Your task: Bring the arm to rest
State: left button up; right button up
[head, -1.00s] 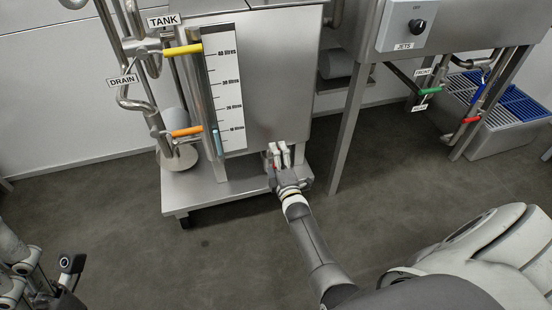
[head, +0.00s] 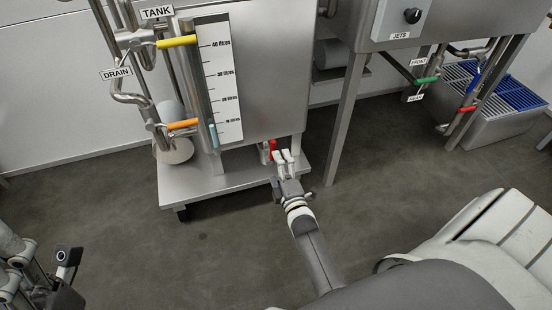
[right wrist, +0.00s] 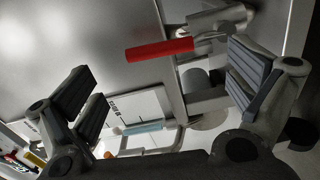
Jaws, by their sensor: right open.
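My right gripper (head: 284,157) is open at the lower right corner of the steel tank (head: 272,90), above the edge of its wheeled base. In the right wrist view its two padded fingers (right wrist: 170,95) stand wide apart. A red-handled valve (right wrist: 160,50) shows beyond the fingers there, and nothing is between the pads. In the head view the red handle (head: 272,149) shows just left of the fingertips; I cannot tell whether they touch. My left gripper (head: 66,268) is at the lower left, partly cut off, and its jaws are unclear.
The tank's level scale (head: 222,80), yellow handle (head: 177,41) and orange handle (head: 184,124) are on the left. A jets panel (head: 405,18), green handle (head: 427,80), red handle (head: 466,109) and blue-grated bin (head: 515,110) are on the right. The floor (head: 220,255) in front is clear.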

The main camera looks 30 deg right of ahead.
jog(key=shift+s+a, duration=0.1)
jog(key=shift+s, duration=0.15)
dwell(0.3)
